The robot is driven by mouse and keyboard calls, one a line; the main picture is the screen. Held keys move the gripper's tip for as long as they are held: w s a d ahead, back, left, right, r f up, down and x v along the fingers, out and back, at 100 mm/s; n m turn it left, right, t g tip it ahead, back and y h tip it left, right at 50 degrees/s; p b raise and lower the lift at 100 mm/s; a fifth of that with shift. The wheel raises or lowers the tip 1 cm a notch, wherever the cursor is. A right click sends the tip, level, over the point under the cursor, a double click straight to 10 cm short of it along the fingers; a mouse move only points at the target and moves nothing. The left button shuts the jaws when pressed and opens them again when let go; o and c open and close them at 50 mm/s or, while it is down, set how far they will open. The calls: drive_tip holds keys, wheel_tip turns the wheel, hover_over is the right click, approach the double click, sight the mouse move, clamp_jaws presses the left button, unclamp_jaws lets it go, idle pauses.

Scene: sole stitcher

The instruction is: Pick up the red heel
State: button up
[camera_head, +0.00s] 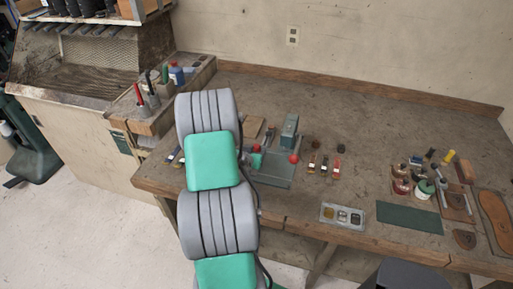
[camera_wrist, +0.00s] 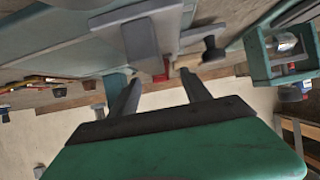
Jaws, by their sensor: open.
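In the wrist view a small red piece (camera_wrist: 163,70), which looks like the red heel, shows just beyond the fingertips and between them. It is partly hidden by a grey metal part of the machine. My gripper (camera_wrist: 160,78) is open, with its two dark fingers apart and nothing between them; whether it touches the red piece I cannot tell. In the head view my arm hides most of the gripper. Two red spots there, one beside my arm (camera_head: 256,148) and one at the machine's right (camera_head: 293,158), are too small to identify surely.
A green-grey machine (camera_head: 272,170) stands on the wooden workbench (camera_head: 350,110), close to my arm. Several small tools lie right of it. A metal tray (camera_head: 342,216), a dark green mat (camera_head: 409,217) and jars sit farther right. The bench's middle back is clear.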

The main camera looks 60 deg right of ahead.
drive_tip(key=shift+x, duration=1.25)
drive_tip(key=shift+c, duration=0.2)
clamp_jaws()
